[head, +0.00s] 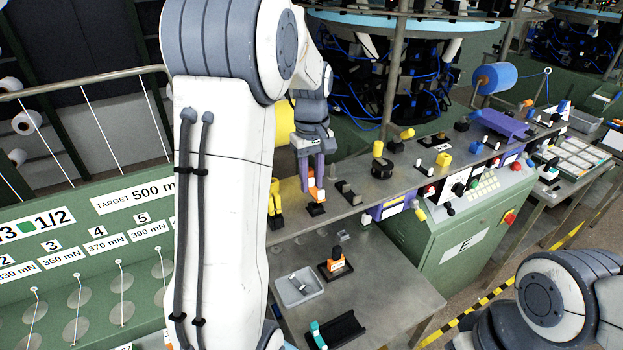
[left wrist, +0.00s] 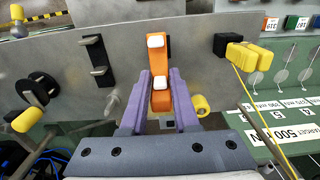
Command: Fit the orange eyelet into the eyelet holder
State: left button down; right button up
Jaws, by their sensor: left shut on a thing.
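The orange eyelet (head: 318,190) is a small orange piece with white parts. My left gripper (head: 312,180) has purple fingers, shut on the eyelet above the grey metal shelf. In the left wrist view the eyelet (left wrist: 160,62) stands between the two purple fingers (left wrist: 160,95), with one white part at its far end and one between the fingers. A small black base (head: 316,209) shows directly below the eyelet in the head view and may be the eyelet holder. I cannot tell whether the eyelet touches it. My right gripper is out of view.
Yellow pieces on a black block (left wrist: 222,45) stand beside the eyelet. A black bracket (head: 347,192) stands on its other side. A lower table holds a grey tray (head: 298,288), an orange-and-black piece (head: 336,265) and a black trough (head: 334,331). A green console (head: 470,225) stands to the right.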

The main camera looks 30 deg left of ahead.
aim_at(312, 179)
pick_arm(q)
jog(key=shift+f+b, duration=0.85)
jog(key=shift+f, duration=0.45)
jog(key=c, duration=0.6)
grip_release()
notch_tip(312, 179, up, 9)
jog(key=shift+r+b, duration=0.1)
jog(key=shift+b, duration=1.05)
jog(key=shift+r, duration=0.65)
